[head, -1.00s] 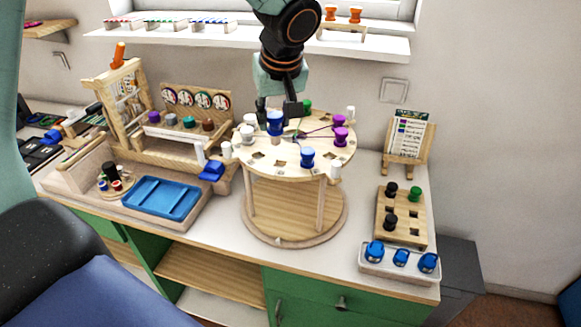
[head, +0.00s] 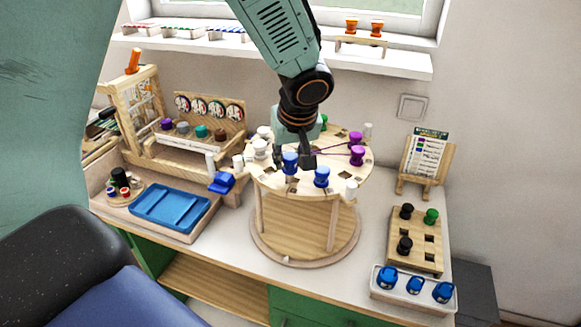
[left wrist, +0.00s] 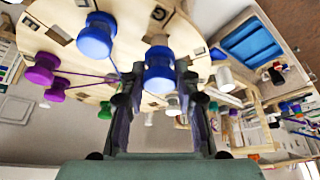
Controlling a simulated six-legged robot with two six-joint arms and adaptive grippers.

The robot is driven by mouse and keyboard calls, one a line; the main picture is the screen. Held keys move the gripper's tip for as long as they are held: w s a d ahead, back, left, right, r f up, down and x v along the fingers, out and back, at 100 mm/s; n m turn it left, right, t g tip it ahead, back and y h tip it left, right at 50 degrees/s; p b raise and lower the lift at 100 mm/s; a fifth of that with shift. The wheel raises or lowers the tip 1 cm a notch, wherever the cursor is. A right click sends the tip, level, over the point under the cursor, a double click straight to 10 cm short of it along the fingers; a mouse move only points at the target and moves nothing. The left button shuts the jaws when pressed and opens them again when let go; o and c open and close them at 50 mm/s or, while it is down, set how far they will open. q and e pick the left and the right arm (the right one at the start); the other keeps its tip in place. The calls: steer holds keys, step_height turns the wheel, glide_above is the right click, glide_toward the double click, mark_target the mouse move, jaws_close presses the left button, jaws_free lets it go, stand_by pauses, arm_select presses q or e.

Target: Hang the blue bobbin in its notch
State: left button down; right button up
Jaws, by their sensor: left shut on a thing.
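The blue bobbin (head: 290,163) is between the fingers of my left gripper (head: 299,158), at the front left part of the round wooden board (head: 266,177). In the left wrist view the held blue bobbin (left wrist: 160,73) is in the jaws (left wrist: 157,92), in front of the board (left wrist: 125,52). I cannot tell whether it touches the board or sits in a notch. Another blue bobbin (head: 322,177) stands on the board to its right; it also shows in the left wrist view (left wrist: 96,37). My right gripper is not in view.
Two purple bobbins (head: 357,156) stand at the board's right, with thin purple threads running inward. White pegs (head: 351,188) ring the rim. A blue tray (head: 170,205) lies at left. A white box of blue bobbins (head: 414,287) and a holed block (head: 427,250) are at right.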

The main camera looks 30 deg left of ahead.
arm_select(q)
steer(key=f, duration=0.2)
steer(key=shift+w+d+f, duration=0.15)
steer(key=shift+d+f, duration=0.15)
steer(key=shift+w+d+f, duration=0.1)
steer(key=shift+d, duration=0.05)
steer(key=shift+a, duration=0.25)
steer(key=c, duration=1.3)
jaws_free()
steer(key=shift+s+a, duration=0.1)
steer(key=shift+s, duration=0.1)
steer(key=shift+c, duration=0.2)
steer(key=o, duration=0.3)
steer(key=shift+w, duration=0.1)
steer(key=shift+o, duration=0.2)
steer(key=shift+w+d, duration=0.15)
steer(key=shift+d, duration=0.15)
steer(key=shift+a, duration=0.15)
